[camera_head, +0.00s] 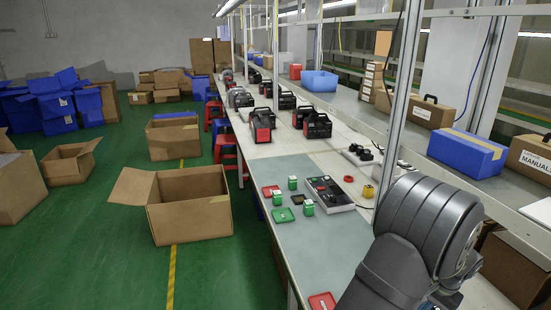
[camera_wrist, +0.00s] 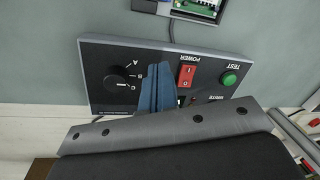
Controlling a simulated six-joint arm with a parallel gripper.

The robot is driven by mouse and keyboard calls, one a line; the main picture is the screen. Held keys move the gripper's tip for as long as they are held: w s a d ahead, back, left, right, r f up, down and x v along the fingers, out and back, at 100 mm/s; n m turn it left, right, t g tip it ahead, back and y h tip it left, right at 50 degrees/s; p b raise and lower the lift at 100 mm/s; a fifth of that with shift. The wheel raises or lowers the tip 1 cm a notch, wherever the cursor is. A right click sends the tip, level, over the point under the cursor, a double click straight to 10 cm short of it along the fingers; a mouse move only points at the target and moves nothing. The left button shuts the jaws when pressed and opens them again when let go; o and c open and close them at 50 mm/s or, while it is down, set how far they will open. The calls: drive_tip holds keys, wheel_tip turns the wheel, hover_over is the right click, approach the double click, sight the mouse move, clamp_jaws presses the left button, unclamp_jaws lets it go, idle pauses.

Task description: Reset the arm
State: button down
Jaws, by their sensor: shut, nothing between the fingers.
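My arm (camera_head: 425,225) is in the right foreground of the head view, bent over the near end of the workbench (camera_head: 325,240). Its gripper is hidden in that view. In the wrist view my gripper (camera_wrist: 157,72) shows as two blue fingers pressed together, shut and empty. The fingers overlap a dark control panel (camera_wrist: 105,90) in the picture. I cannot tell how high above it they are. The panel has a black knob (camera_wrist: 120,79) marked A, B, C, a red power switch (camera_wrist: 187,75) and a green test button (camera_wrist: 229,78).
Small red and green trays and parts, including a green tray (camera_head: 283,215), lie on the bench beside a black panel (camera_head: 330,194). Black-red power units (camera_head: 262,124) stand farther back. A metal post (camera_head: 397,110) and shelf (camera_head: 440,145) are close to my arm. An open carton (camera_head: 190,222) stands on the floor.

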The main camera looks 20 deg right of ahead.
drive_tip(key=r, duration=0.4)
drive_tip(key=s+r, duration=0.1)
drive_tip(key=r, duration=0.1)
drive_tip(key=shift+d, duration=0.2)
drive_tip(key=c, duration=0.8)
unclamp_jaws()
drive_tip(key=shift+w, duration=0.15)
drive_tip(key=o, duration=0.8)
drive_tip(key=w+a+r+n, duration=0.2)
drive_tip(key=shift+r+n, duration=0.2)
drive_tip(key=shift+n, duration=0.2)
drive_tip(key=shift+c, duration=0.2)
drive_tip(key=shift+o, duration=0.2)
drive_tip(key=w+a+r+n+g, duration=0.1)
drive_tip(key=w+a+r+n, duration=0.3)
drive_tip(key=a+r+n, duration=0.3)
drive_tip(key=shift+w+r+n+g+h, duration=0.25)
drive_tip(key=shift+n+g+h, duration=0.15)
drive_tip(key=shift+n, duration=0.8)
wheel_tip(320, 180, down, 10)
drive_tip(key=shift+a+r+n, duration=0.15)
drive_tip(key=shift+a+n, duration=0.15)
